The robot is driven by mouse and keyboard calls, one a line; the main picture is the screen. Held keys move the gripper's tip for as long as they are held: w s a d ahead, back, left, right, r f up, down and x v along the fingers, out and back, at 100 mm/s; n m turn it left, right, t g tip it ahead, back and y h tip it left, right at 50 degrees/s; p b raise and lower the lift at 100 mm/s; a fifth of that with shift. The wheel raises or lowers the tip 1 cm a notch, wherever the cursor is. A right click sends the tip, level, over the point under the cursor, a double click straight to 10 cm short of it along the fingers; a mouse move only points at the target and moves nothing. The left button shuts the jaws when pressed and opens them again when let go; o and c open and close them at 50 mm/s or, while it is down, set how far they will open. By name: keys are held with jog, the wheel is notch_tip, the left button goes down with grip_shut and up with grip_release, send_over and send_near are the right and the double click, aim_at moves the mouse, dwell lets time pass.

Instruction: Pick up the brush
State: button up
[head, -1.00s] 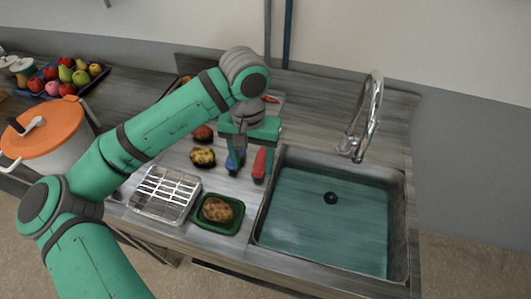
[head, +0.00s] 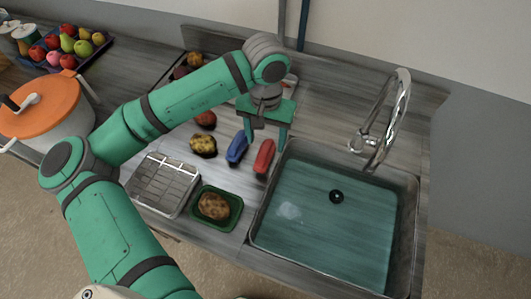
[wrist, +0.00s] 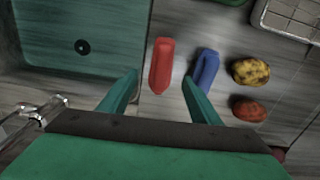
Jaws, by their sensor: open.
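Two handled items lie side by side on the counter left of the sink, a blue one (head: 237,148) and a red one (head: 264,156). I cannot tell for certain which is the brush. My gripper (head: 266,132) is open and empty, above the counter just behind them in the head view. In the wrist view the red item (wrist: 162,65) lies ahead of the gap between my fingertips (wrist: 158,96). The blue item (wrist: 207,70) lies by the right fingertip, which overlaps its near end. Neither item is held.
The sink (head: 335,220) with a faucet (head: 385,125) is at the right. A wire rack (head: 160,184), a green tray (head: 222,226) with a potato, and more potatoes (head: 203,145) lie to the left. An orange-lidded pot (head: 40,105) and a fruit tray (head: 88,58) stand further left.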

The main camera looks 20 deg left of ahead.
aim_at(265, 149)
jog(key=shift+s+a+f, duration=0.1)
jog(key=shift+s+f, duration=0.05)
jog(key=shift+f, duration=2.7)
jog(key=shift+c, duration=0.6)
jog(key=c, duration=1.1)
